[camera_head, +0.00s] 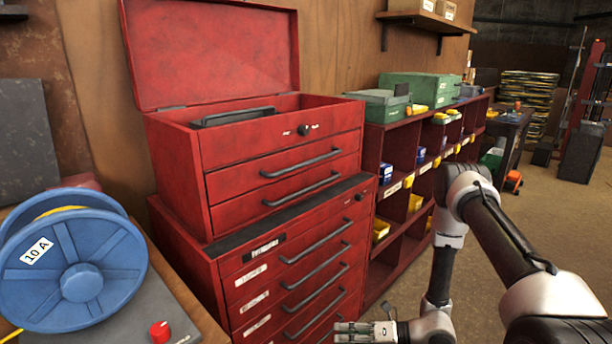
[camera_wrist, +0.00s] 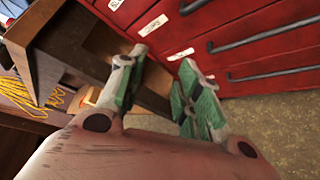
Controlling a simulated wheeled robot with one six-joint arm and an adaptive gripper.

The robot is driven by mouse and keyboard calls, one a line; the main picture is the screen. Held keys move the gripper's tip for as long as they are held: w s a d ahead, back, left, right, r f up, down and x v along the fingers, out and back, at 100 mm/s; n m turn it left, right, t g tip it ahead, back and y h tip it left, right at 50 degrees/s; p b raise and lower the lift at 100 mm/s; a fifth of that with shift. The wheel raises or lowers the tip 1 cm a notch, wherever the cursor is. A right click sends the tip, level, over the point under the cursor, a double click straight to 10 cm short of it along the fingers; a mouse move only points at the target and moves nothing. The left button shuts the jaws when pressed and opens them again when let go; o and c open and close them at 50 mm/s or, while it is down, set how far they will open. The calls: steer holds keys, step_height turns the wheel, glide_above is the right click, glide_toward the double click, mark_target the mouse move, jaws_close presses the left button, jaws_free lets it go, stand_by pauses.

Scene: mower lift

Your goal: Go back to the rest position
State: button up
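My gripper (camera_head: 345,330) is low at the bottom edge of the head view, pointing left, in front of the red tool chest's lower drawers. In the wrist view my gripper (camera_wrist: 162,82) has its two green-padded fingers apart, with nothing seen held between them. My arm reaches in from the right and bends down to it. The red tool chest (camera_head: 215,260) stands left of the gripper, with its lid up and its drawers shut. Its labelled drawer fronts (camera_wrist: 240,45) also show in the wrist view. I cannot tell the exact gap between gripper and chest.
A blue cable reel (camera_head: 75,265) and a box with a red knob (camera_head: 160,331) are at the left. A red shelf (camera_head: 400,205) with bins and green cases (camera_head: 415,88) stands behind my arm. Open floor (camera_head: 560,215) lies to the right.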

steer(key=s+d+r+n+g+h, duration=0.1)
steer(key=s+d+r+n+g, duration=0.25)
steer(key=r+n, duration=0.3)
steer(key=s+d+r+n+g+h, duration=0.1)
steer(key=s+d+r+n+g, duration=0.1)
steer(key=s+r+n+g, duration=0.35)
steer(key=s+d+r+n+t+h, duration=0.2)
steer(key=d+r+n+h, duration=0.4)
steer(key=d+r+n, duration=0.5)
steer(key=s+d+r+n+t+h, duration=0.25)
steer(key=d+r+n+h, duration=0.4)
steer(key=r, duration=0.65)
steer(key=s+d+r+n+t, duration=0.2)
steer(key=r+t, duration=0.3)
steer(key=r, duration=0.5)
steer(key=shift+s+r+n, duration=0.2)
steer(key=shift+s+n, duration=0.4)
steer(key=shift+n, duration=0.05)
steer(key=shift+o, duration=0.5)
steer(key=shift+d, duration=0.1)
